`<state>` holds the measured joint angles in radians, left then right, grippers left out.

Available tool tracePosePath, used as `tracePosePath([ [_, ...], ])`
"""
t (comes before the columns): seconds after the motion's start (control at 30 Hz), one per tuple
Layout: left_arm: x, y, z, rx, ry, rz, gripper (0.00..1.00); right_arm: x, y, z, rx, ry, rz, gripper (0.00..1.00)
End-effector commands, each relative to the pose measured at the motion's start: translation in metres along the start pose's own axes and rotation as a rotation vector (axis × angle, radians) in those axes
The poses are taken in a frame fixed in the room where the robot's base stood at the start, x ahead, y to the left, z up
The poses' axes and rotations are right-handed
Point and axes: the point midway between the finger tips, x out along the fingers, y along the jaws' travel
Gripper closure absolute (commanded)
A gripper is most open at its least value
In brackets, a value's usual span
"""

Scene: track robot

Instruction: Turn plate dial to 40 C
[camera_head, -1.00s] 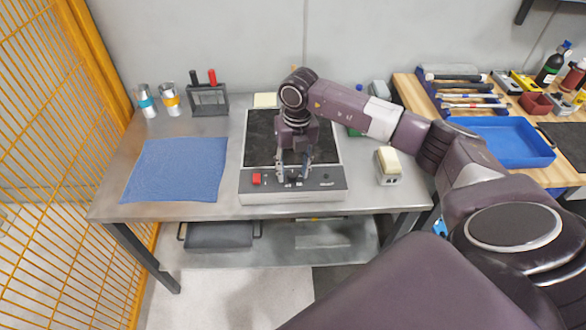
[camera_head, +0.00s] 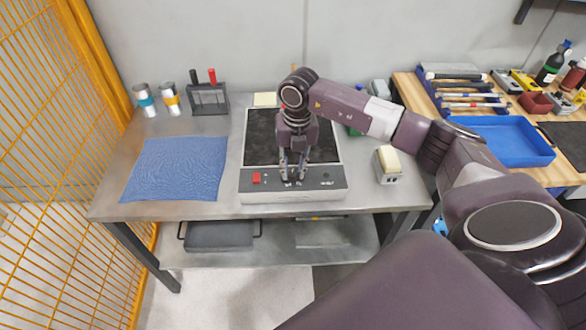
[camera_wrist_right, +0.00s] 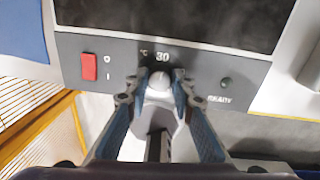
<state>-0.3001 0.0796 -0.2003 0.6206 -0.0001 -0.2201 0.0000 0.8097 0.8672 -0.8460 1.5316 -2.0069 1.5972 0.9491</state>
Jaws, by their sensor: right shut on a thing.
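The hot plate (camera_head: 259,128) lies on the steel table, with a dark flat top and a grey front panel. In the right wrist view, the pale round dial (camera_wrist_right: 159,83) is on this panel, under the marking "30" with "°C" to its left. My right gripper (camera_head: 293,181) points down at the panel; in the wrist view its two fingertips (camera_wrist_right: 157,92) are shut on the dial, one on each side. The dial is partly hidden by the fingers. My left gripper is not in view.
A red switch (camera_wrist_right: 89,66) marked O and I is left of the dial, and a small dark green READY lamp (camera_wrist_right: 226,83) is right. A blue cloth (camera_head: 176,168) lies left of the plate. A cream-topped box (camera_head: 388,165) stands right.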

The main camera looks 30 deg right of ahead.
Motion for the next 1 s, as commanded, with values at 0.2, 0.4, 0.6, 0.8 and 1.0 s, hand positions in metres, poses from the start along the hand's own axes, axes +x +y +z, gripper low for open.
tracePosePath([
  [0.2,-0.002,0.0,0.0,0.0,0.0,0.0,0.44,-0.001,-0.001,0.0,0.177,-0.01,0.0,1.0],
  [0.4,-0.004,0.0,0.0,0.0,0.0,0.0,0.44,-0.002,-0.001,0.0,0.367,-0.02,0.0,1.0],
  [0.6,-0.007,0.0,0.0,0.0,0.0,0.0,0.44,-0.002,0.0,-0.001,0.557,-0.031,0.001,1.0],
  [0.8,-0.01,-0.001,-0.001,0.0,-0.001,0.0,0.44,-0.002,0.0,-0.001,0.74,-0.041,0.002,1.0],
  [1.0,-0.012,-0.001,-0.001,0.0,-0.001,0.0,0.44,-0.002,0.0,-0.001,0.897,-0.049,0.002,1.0],
])
